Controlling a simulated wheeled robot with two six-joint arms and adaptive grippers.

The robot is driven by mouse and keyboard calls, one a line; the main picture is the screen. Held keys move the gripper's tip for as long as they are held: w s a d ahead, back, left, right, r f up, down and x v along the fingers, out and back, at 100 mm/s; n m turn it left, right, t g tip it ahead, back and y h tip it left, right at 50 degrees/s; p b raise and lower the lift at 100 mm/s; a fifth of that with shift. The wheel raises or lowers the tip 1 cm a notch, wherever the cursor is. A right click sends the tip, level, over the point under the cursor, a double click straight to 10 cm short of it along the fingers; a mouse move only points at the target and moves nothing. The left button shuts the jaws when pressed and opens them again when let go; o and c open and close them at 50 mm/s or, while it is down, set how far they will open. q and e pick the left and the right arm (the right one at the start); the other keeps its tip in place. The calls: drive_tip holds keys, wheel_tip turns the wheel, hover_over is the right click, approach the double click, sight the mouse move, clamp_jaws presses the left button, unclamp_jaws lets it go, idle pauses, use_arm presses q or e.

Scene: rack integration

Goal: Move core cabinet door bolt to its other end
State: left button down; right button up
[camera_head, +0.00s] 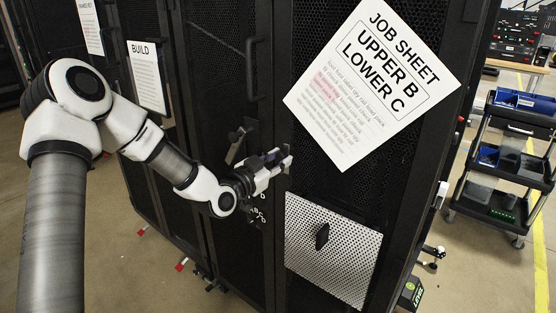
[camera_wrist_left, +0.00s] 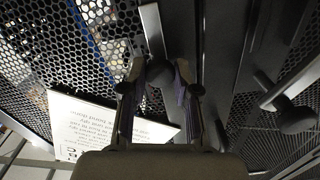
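The core cabinet is the tall black rack with perforated doors (camera_head: 228,75). My left gripper (camera_head: 280,161) reaches in from the left to a door edge in the head view. In the left wrist view a round black knob (camera_wrist_left: 160,72) sits between its two fingertips, below a pale flat metal bar (camera_wrist_left: 152,30). The knob looks like the bolt's. I cannot tell whether the fingers press on it or only stand around it. A second knob (camera_wrist_left: 296,116) on a similar bar is off to the right there. My right gripper is not in view.
A tilted job sheet (camera_head: 370,80) hangs on the cabinet front. A perforated silver panel (camera_head: 335,262) with a black handle is below it. A dark lever (camera_head: 238,140) stands out just left of the gripper. A cart (camera_head: 502,165) with blue bins stands at right, with open floor around it.

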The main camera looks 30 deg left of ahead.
use_arm(q)
wheel_tip(320, 180, down, 4)
drive_tip(key=shift+s+r+b, duration=0.1)
drive_tip(key=shift+r+b, duration=0.15)
drive_tip(key=shift+b, duration=1)
drive_tip(key=c, duration=0.9)
unclamp_jaws()
drive_tip(key=shift+f, duration=0.1)
drive_tip(key=shift+o, duration=0.2)
drive_tip(key=shift+w, duration=0.2)
drive_tip(key=shift+s, duration=0.1)
drive_tip(key=s, duration=0.7)
drive_tip(key=shift+s+a, duration=0.2)
drive_tip(key=shift+a, duration=0.05)
